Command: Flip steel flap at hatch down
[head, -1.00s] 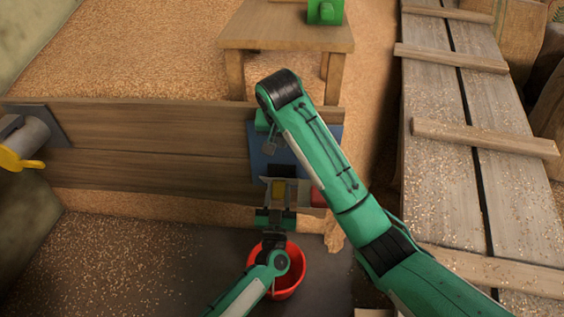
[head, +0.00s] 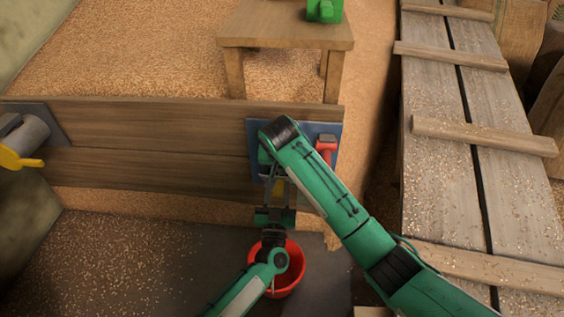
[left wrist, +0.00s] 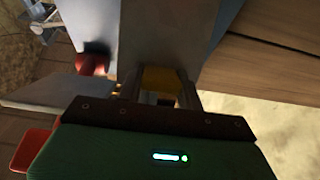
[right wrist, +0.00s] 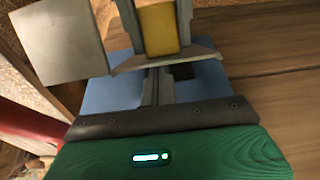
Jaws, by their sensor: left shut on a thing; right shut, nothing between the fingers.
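The hatch is a blue plate (head: 258,130) on the wooden board wall. It also shows in the right wrist view (right wrist: 108,96). My left gripper (left wrist: 157,90) is shut on a yellow piece (left wrist: 162,80) at the hatch's lower part. The yellow piece also shows in the right wrist view (right wrist: 158,28). A flat grey steel plate (right wrist: 62,42), probably the flap, stands out beside it. My right gripper (right wrist: 156,88) is shut and empty, close in front of the hatch near the yellow piece; contact is unclear. My right arm hides much of the hatch in the head view.
A red handle (head: 326,148) is on the hatch's right side, close to my right arm. A red bucket (head: 290,280) stands below, partly behind my left arm. A yellow-handled pipe (head: 22,150) is at the far left. A wooden table (head: 285,30) stands behind the wall.

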